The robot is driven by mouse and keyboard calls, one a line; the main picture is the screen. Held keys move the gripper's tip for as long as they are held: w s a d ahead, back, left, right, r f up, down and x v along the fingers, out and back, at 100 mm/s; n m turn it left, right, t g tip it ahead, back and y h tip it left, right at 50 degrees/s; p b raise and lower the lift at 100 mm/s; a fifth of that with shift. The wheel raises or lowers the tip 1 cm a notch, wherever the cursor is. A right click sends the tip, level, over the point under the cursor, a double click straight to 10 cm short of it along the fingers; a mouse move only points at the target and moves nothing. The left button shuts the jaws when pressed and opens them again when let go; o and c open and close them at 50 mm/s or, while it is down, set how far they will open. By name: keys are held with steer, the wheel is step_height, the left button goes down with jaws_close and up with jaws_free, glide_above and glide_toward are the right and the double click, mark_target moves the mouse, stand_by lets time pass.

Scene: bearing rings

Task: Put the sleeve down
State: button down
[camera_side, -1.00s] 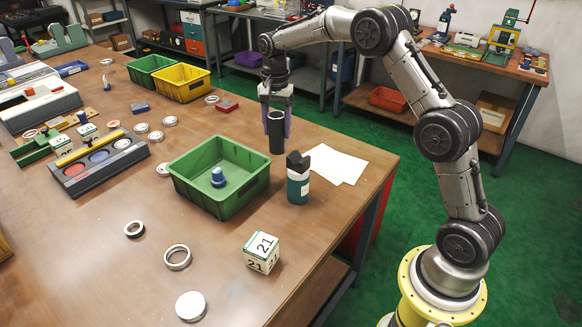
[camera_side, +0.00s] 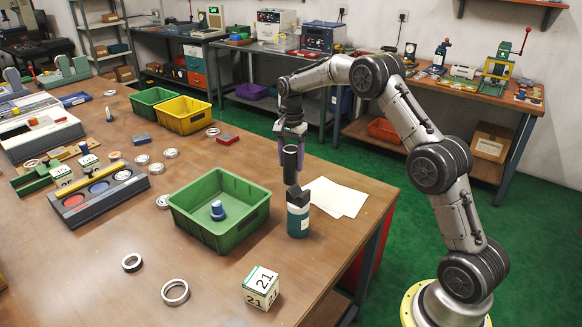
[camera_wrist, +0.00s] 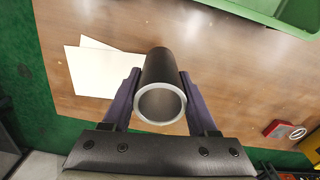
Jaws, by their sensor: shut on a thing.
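The sleeve (camera_side: 290,165) is a dark grey, upright tube, hollow with a pale rim at its open end, as the wrist view shows (camera_wrist: 160,104). My gripper (camera_side: 290,150) is shut on it, with a purple finger on each side of the tube in the wrist view (camera_wrist: 158,95). In the side view the sleeve is just behind and above the teal bottle with a dark cap (camera_side: 298,215), which overlaps its lower end. I cannot tell how far the sleeve is above the table (camera_side: 130,220).
White paper sheets (camera_side: 338,196) lie right of the bottle. A green bin (camera_side: 240,228) with a blue knobbed part (camera_side: 217,210) stands to the left. A cube marked 21 (camera_side: 261,287) and loose rings (camera_side: 175,292) are in front.

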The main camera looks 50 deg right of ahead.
mark_target(291, 180)
step_height(291, 180, down, 7)
steer(key=shift+r, duration=0.2)
steer(key=shift+f, duration=0.1)
steer(key=shift+c, duration=0.9)
jaws_free()
steer(key=shift+f, duration=0.2)
